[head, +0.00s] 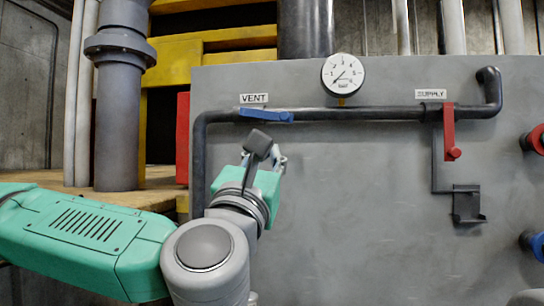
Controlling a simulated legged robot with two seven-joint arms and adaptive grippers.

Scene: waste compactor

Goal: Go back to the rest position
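My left gripper (265,155) is raised in front of the grey panel (370,220), just below the blue vent handle (266,115). Its fingers are partly hidden behind its own wrist and the dark part on it, so I cannot tell whether it is open or shut. The blue handle lies nearly along the dark pipe, under the VENT label. The red supply handle (448,132) hangs straight down under the SUPPLY label. My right gripper is not in view.
A round pressure gauge (343,74) sits above the dark pipe (380,113). A dark bracket (467,204) is on the panel's right side. Red (537,139) and blue (535,243) fittings stick out at the right edge. A thick grey pipe (118,120) stands at left. The panel's lower middle is clear.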

